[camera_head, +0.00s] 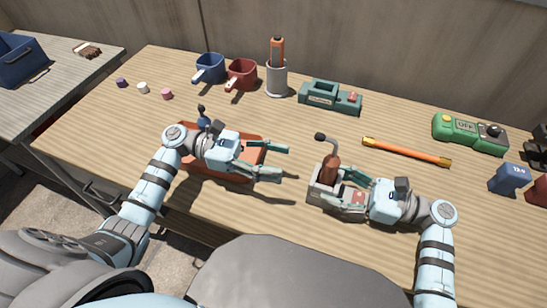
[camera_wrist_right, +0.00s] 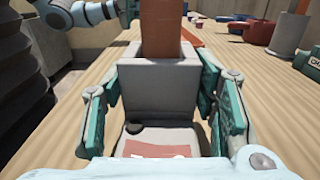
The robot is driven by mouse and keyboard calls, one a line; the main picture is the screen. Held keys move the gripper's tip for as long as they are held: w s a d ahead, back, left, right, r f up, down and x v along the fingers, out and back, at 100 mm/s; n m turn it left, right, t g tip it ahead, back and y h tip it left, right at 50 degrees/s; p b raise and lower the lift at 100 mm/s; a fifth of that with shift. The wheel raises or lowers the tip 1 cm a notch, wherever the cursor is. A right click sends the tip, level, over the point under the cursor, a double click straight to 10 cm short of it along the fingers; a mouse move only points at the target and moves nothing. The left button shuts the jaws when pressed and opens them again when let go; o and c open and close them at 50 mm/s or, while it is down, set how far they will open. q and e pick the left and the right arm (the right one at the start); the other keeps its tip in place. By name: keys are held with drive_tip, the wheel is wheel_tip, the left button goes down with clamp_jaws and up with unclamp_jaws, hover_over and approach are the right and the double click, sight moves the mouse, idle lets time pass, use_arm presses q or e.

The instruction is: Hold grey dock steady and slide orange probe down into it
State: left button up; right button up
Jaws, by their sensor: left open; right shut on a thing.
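The grey dock (camera_head: 314,190) stands on the table right of centre. The orange probe (camera_head: 331,169), brownish-orange with a bent black-tipped lead on top, stands upright in it; how deep it sits I cannot tell. My right gripper (camera_head: 345,197) is shut on the dock from the right. In the right wrist view the dock (camera_wrist_right: 155,85) lies between the green fingers (camera_wrist_right: 155,110), with the probe (camera_wrist_right: 160,30) rising from its top. My left gripper (camera_head: 284,163) is open and empty, its fingers pointing toward the probe but apart from it.
An orange tray (camera_head: 192,165) lies under my left gripper. Blue (camera_head: 210,66) and red (camera_head: 242,72) mugs, a grey cylinder (camera_head: 277,80) and a green-grey device (camera_head: 330,96) stand behind. An orange rod (camera_head: 406,151) and green meter (camera_head: 468,133) are to the right.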

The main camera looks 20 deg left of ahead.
drive_tip(key=o, duration=1.4)
drive_tip(key=shift+o, duration=0.5)
drive_tip(key=o, duration=0.4)
use_arm(q)
wheel_tip(320, 180, down, 3)
drive_tip(key=b, duration=0.3)
drive_tip(key=shift+d+f, duration=0.1)
use_arm(e)
drive_tip(key=d, duration=0.8)
drive_tip(key=shift+d+f, duration=0.15)
drive_tip(key=shift+d, duration=0.25)
use_arm(q)
drive_tip(key=shift+s, duration=0.15)
use_arm(e)
drive_tip(key=shift+s+d+r, duration=0.2)
